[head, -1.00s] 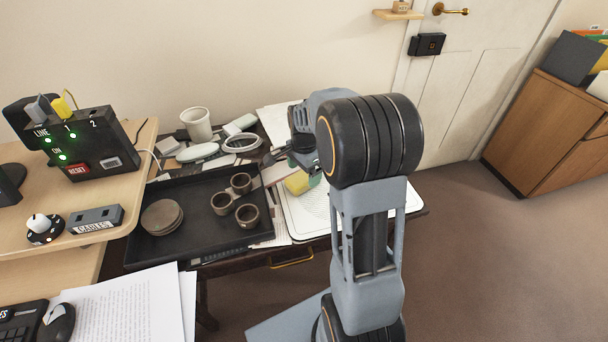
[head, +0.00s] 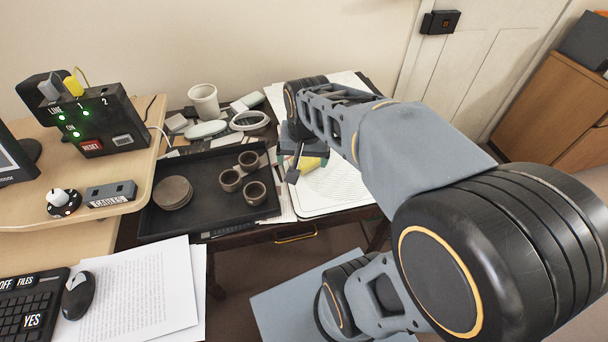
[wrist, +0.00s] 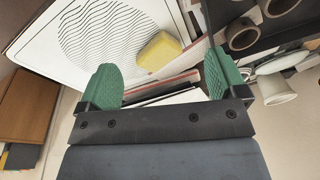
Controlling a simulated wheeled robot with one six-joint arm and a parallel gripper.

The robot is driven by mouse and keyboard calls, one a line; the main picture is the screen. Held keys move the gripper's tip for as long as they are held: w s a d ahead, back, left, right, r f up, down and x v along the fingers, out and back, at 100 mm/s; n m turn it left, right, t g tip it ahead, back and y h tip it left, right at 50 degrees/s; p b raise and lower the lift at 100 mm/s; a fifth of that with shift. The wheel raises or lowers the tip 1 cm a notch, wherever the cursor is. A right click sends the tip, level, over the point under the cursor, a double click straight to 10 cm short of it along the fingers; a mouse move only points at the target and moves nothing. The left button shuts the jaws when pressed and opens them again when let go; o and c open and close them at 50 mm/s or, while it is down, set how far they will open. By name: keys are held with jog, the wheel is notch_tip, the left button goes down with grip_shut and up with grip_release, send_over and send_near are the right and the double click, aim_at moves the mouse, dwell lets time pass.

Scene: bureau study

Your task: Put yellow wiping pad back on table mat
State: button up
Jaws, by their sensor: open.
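The yellow wiping pad (wrist: 159,50) lies on the white table mat (wrist: 85,40) with wavy black lines, near the mat's edge in the wrist view. In the head view the pad (head: 310,163) is partly hidden by my gripper, and the mat (head: 335,190) shows at the right part of the dark table. My gripper (wrist: 162,84) is open, its two green fingers apart with nothing between them. The pad is beyond the fingertips, clear of both. In the head view my gripper (head: 293,165) hangs over the mat's left edge.
A black tray (head: 165,215) with several small brown cups (head: 255,193) and stacked brown discs (head: 173,192) stands left of the mat. A white cup (head: 204,101) and a white ring (head: 249,121) stand behind it. Papers lie around the mat.

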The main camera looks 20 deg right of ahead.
jog(key=s+a+f+n+t, duration=0.1)
jog(key=s+a+n, duration=0.1)
jog(key=s+n, duration=0.3)
jog(key=shift+s+a+f, duration=0.15)
jog(key=shift+s+f, duration=0.05)
jog(key=shift+f, duration=0.2)
notch_tip(320, 180, up, 18)
jog(key=p, duration=1.7)
jog(key=shift+a+r+n+t, duration=0.2)
jog(key=shift+a+n+t, duration=0.1)
jog(key=shift+a+t, duration=0.15)
jog(key=shift+w, duration=0.1)
